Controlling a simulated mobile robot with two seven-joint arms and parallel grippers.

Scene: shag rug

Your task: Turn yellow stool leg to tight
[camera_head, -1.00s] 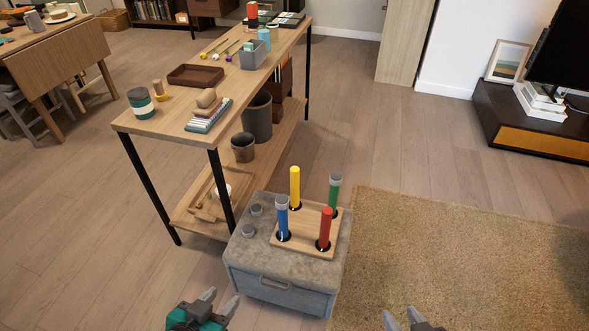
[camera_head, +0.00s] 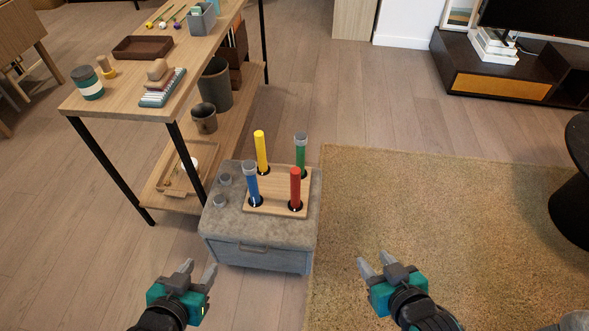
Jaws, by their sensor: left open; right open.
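The yellow stool leg (camera_head: 261,152) stands upright at the back left of a wooden board (camera_head: 268,208) on a grey cushioned box (camera_head: 262,257). A green leg (camera_head: 300,157) with a grey cap is at back right, a blue leg (camera_head: 251,184) with a grey cap at front left, and a red leg (camera_head: 295,188) at front right. The yellow leg has no cap on top. My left gripper (camera_head: 200,268) is open and empty, in front of the box. My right gripper (camera_head: 373,262) is open and empty over the rug, right of the box.
Two loose grey caps (camera_head: 225,180) lie on the box's left side. A wooden shelf table (camera_head: 120,97) stands close behind and left, with bins below. The shag rug (camera_head: 420,210) is clear to the right. A dark round table (camera_head: 575,180) is at the right edge.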

